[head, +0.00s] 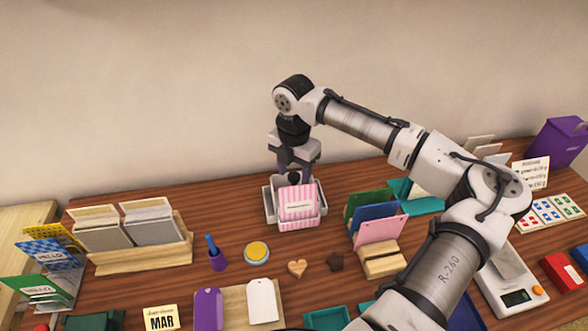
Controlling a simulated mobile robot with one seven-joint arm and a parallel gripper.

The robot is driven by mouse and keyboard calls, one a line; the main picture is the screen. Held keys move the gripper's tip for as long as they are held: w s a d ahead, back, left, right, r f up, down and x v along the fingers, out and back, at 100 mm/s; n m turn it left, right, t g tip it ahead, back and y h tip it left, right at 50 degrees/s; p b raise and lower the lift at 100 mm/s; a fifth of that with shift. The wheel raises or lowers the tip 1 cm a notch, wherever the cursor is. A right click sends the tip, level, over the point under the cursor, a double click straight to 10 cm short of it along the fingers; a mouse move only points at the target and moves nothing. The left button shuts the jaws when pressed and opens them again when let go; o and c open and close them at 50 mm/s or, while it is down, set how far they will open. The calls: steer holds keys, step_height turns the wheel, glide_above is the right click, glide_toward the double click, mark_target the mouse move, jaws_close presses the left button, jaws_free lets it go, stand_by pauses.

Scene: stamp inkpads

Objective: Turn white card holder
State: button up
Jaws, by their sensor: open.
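The white card holder (277,221) stands on the wooden table near the middle of the head view. A pink-striped card (299,203) with a pale label sits in it, facing the front. My gripper (294,172) points down at the holder's back part, just behind the striped card. Its fingers are open around or beside a small dark knob-like part there. Whether they touch it cannot be told. The fingertips are partly hidden by the card.
A wooden rack (150,258) with grey cards stands to the left. Colored cards (378,222) in a wooden block stand close on the right. My arm reaches over the right side.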

jaws_close()
